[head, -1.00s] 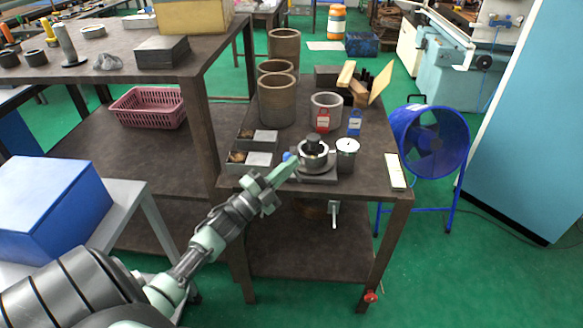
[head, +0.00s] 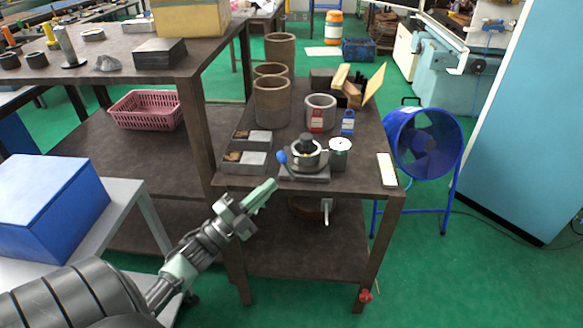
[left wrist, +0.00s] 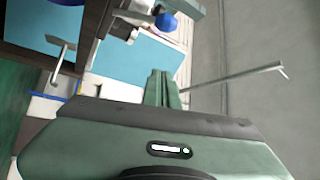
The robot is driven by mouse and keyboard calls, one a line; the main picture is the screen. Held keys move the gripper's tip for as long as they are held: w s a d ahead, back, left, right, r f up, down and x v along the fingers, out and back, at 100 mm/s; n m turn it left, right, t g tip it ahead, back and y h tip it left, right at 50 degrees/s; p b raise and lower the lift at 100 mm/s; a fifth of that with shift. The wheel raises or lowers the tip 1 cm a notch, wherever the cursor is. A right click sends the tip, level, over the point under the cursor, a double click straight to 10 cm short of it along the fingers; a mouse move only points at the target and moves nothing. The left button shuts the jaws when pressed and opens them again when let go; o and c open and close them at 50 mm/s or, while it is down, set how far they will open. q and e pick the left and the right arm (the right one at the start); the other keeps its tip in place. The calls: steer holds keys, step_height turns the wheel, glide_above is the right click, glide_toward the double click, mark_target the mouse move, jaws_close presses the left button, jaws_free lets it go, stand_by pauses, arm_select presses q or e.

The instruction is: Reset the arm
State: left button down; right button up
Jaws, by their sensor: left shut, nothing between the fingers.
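The indexing chuck (head: 306,158) is a round metal body with a dark centre on a square base near the front of the right-hand table. A blue ball knob (head: 282,157) stands at its left side; the ball also shows in the left wrist view (left wrist: 166,22), top centre. My left gripper (head: 272,186) is shut and empty, in front of and below the knob, apart from it. In the left wrist view its green fingers (left wrist: 160,88) are together. My right gripper is not in view.
A round dial (head: 340,146) stands right of the chuck, and small parts trays (head: 246,160) lie to its left. Brown cylinders (head: 272,100) and a grey ring (head: 321,112) stand behind. A blue fan (head: 424,145) is at the right. The space before the table is free.

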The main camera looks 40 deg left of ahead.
arm_select(q)
steer(key=s+d+f+n+g+y+p, duration=0.1)
steer(key=s+f+n+g+y, duration=0.15)
steer(key=f, duration=0.85)
steer(key=s+d+f+n+g+y, duration=0.1)
steer(key=s+f+n+g, duration=0.25)
steer(key=f, duration=0.75)
steer(key=s+f+n+g+y+p, duration=0.1)
steer(key=s+f+n+g+y, duration=0.2)
steer(key=f, duration=0.8)
steer(key=s+d+f+n+g+h, duration=0.1)
steer(key=s+d+f+n+g, duration=0.35)
steer(key=s+f, duration=0.8)
steer(key=s+d+f+g, duration=0.3)
steer(key=s+d+f, duration=0.1)
steer(key=s, duration=0.5)
steer(key=s+d+f+g+p, duration=0.1)
steer(key=s+d+f+g, duration=0.3)
steer(key=s, duration=0.6)
steer(key=shift+d+f+n+h, duration=0.2)
steer(key=shift+d+n+h, duration=0.2)
steer(key=shift+d, duration=0.85)
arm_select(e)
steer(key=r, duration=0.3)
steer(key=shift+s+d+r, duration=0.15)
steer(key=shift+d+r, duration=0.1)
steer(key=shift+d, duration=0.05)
